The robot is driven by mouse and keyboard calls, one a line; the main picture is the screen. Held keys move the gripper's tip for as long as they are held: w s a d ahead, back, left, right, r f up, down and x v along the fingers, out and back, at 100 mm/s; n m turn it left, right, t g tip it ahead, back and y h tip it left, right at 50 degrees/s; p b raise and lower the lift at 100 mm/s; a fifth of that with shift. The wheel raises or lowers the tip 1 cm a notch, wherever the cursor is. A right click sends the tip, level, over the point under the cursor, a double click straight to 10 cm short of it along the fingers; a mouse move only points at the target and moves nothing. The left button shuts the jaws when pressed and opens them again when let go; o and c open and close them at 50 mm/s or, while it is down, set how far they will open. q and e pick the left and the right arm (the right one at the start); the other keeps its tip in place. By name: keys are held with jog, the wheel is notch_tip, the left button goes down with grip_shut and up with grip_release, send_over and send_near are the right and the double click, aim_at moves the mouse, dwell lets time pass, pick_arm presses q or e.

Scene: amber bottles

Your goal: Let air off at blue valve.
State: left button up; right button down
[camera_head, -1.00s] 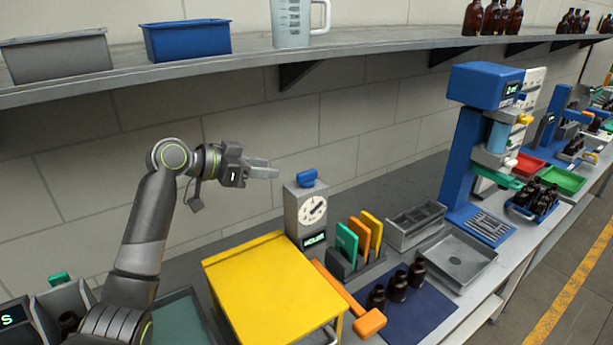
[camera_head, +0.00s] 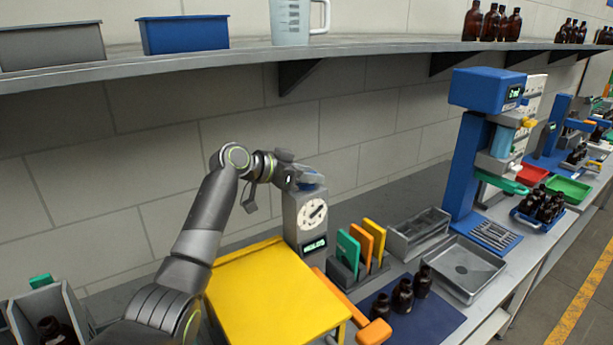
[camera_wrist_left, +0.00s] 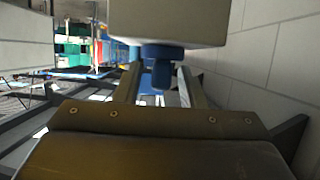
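The blue valve (camera_head: 313,179) is on top of a grey box with a round white dial (camera_head: 313,213) and a small lit display. My left gripper (camera_head: 308,182) is at the valve and partly hides it in the head view. In the left wrist view the box (camera_wrist_left: 170,22) appears at the top, with the blue valve (camera_wrist_left: 161,68) pointing down from it. The two fingers of the left gripper (camera_wrist_left: 160,80) are spread, one on each side of the valve, with gaps visible. My right gripper is in neither view.
A yellow-topped stand (camera_head: 270,295) is in front of the box. A rack of coloured plates (camera_head: 362,250) is to its right, then brown bottles (camera_head: 403,296) on a dark blue mat. The shelf (camera_head: 200,66) runs above my left arm, and the wall is close behind.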

pick_arm(q)
jog(key=shift+c, duration=0.5)
grip_shut()
